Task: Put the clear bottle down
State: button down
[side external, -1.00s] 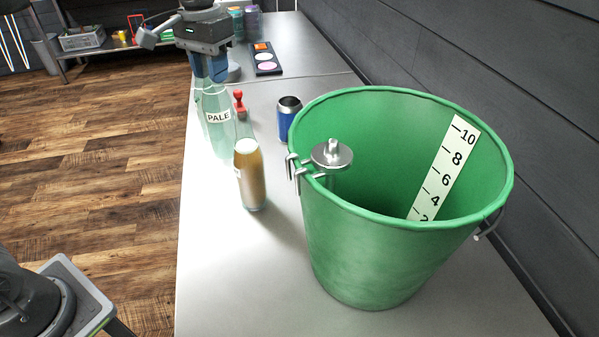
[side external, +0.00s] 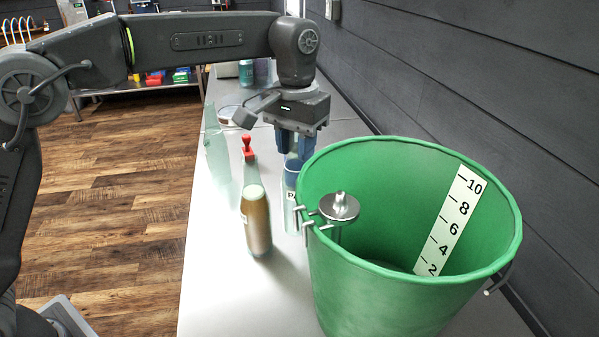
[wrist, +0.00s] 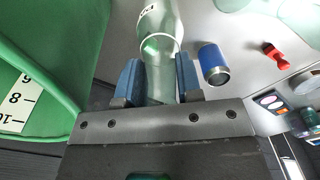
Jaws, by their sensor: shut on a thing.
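The clear bottle (side external: 290,215) is in my gripper (side external: 293,152), upright beside the left rim of the green bucket. Its label is partly hidden by the bucket's hooks. In the wrist view the bottle (wrist: 159,80) lies between the two blue fingers, which are shut on its upper part. I cannot tell whether its base touches the counter (side external: 215,290).
The green bucket (side external: 380,300) with a metal fitting (side external: 339,207) is close on the right. An amber bottle (side external: 256,225) stands left. A greenish bottle (side external: 217,155) and red stamp (side external: 248,150) are farther back. A blue can (wrist: 213,63) is close by.

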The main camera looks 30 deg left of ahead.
aim_at(296, 166)
jog(key=shift+f, duration=2.3)
jog(key=c, duration=0.8)
grip_release()
notch_tip(296, 166, up, 11)
jog(key=shift+r, duration=0.6)
